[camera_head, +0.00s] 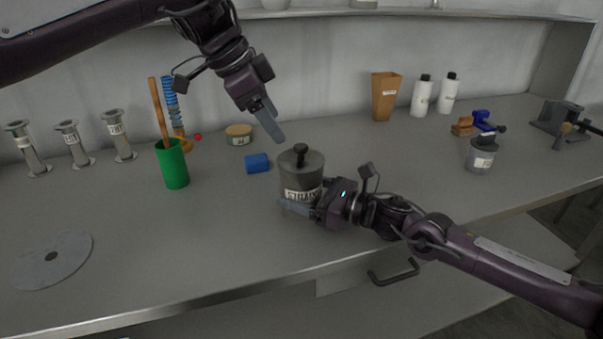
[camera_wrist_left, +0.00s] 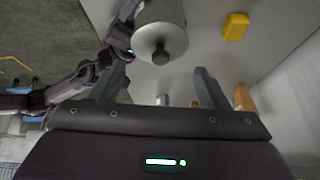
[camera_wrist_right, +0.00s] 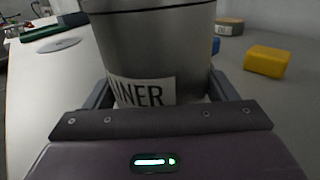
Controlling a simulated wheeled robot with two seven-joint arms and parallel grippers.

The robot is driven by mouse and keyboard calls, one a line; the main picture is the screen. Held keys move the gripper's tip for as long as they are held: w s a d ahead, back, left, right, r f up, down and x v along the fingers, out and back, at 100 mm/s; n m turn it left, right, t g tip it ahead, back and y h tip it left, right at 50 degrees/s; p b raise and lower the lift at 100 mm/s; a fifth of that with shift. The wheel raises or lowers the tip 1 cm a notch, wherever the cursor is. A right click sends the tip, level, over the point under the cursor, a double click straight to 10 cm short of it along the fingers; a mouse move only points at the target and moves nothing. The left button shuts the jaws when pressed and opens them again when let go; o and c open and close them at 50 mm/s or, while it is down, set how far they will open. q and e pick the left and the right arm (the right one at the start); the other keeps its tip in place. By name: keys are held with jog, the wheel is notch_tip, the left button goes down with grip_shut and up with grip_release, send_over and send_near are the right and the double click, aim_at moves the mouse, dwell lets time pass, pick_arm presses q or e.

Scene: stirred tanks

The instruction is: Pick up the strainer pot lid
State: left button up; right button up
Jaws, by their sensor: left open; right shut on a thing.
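The strainer pot (camera_head: 302,186) is a grey metal pot with a partly covered label, upright on the bench. Its grey lid (camera_head: 308,162) with a black knob (camera_head: 300,150) sits on top. My right gripper (camera_head: 300,207) is shut on the pot, low on its side; in the right wrist view its fingers flank the pot (camera_wrist_right: 160,50). My left gripper (camera_head: 270,122) is open and empty, above and behind the lid, fingers pointing down. In the left wrist view the lid (camera_wrist_left: 158,24) and knob (camera_wrist_left: 161,57) lie ahead of the fingers, apart from them.
A blue block (camera_head: 257,163) lies left of the pot; a yellow block (camera_wrist_right: 268,61) lies near it. A round tin (camera_head: 239,134), green cup (camera_head: 172,166) and flat disc (camera_head: 50,259) stand or lie farther left. A labelled jar (camera_head: 480,158) is right. Bench front is clear.

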aim_at(298, 148)
pick_arm(q)
jog(key=o, duration=0.5)
jog(key=m, duration=0.3)
jog(key=shift+s+d+r+m, duration=0.25)
jog(key=shift+d+r+m, duration=0.05)
jog(key=shift+m, duration=0.1)
jog(key=shift+c, duration=0.2)
jog(key=shift+o, duration=0.8)
jog(key=shift+s+d+r+m+y, duration=0.1)
jog(key=shift+m+y, duration=0.1)
jog(key=shift+m, duration=0.4)
jog(key=shift+r+m+y, duration=0.1)
jog(key=shift+m+y, duration=0.1)
jog(key=shift+m, duration=0.4)
jog(key=f+m, duration=0.1)
jog(key=m, duration=0.5)
jog(key=d+f+m+t+y, duration=0.1)
jog(key=m, duration=0.5)
jog(key=d+f+m+t+y, duration=0.1)
jog(key=m, duration=0.6)
jog(key=shift+d, duration=0.25)
jog(key=shift+x, duration=2.85)
